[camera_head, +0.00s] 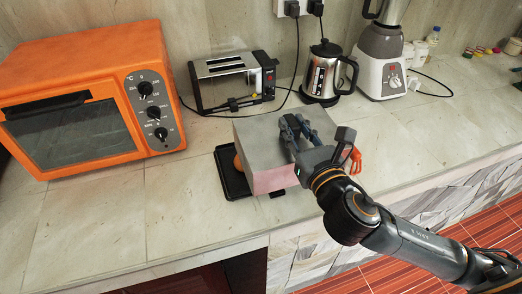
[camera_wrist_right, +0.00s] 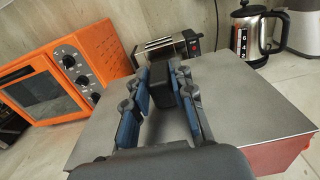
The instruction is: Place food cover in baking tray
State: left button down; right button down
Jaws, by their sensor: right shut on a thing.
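The food cover (camera_head: 256,142) is a box shape with a grey top and pinkish-red sides. It also shows in the right wrist view (camera_wrist_right: 245,105), with a dark block-like handle (camera_wrist_right: 162,85) on its top. My right gripper (camera_head: 293,126) is shut on that handle from above. The black baking tray (camera_head: 229,180) lies on the counter, its left part showing beside the cover and the rest hidden by it. I cannot tell whether the cover touches the tray. A rounded orange item (camera_head: 238,162) shows partly at the cover's left edge. My left gripper is out of view.
An orange oven (camera_head: 75,95) stands at left. A toaster (camera_head: 228,80), a kettle (camera_head: 325,75) and a blender (camera_head: 382,65) line the back, with cables around them. Another orange item (camera_head: 356,160) shows right of the cover. Counter left of the tray is clear.

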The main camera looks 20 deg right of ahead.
aim_at(270, 114)
jog(key=w+f, duration=0.1)
jog(key=w, duration=0.1)
jog(key=w+a+f, duration=0.1)
jog(key=w, duration=0.1)
jog(key=w+a+f, duration=0.1)
jog(key=w, duration=0.1)
jog(key=shift+w+p, duration=0.15)
jog(key=shift+p, duration=0.2)
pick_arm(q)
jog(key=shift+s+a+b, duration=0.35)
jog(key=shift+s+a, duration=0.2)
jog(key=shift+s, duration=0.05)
pick_arm(e)
jog(key=w+a+f, duration=0.1)
jog(key=w+f, duration=0.3)
jog(key=f, duration=0.4)
jog(key=shift+f, duration=0.2)
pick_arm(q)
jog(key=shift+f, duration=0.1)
pick_arm(e)
jog(key=shift+f, duration=0.1)
jog(key=shift+f, duration=0.1)
jog(key=c, duration=1.1)
grip_release()
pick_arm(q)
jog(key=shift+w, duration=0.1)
pick_arm(e)
jog(key=shift+a+r, duration=0.1)
jog(key=shift+r, duration=0.1)
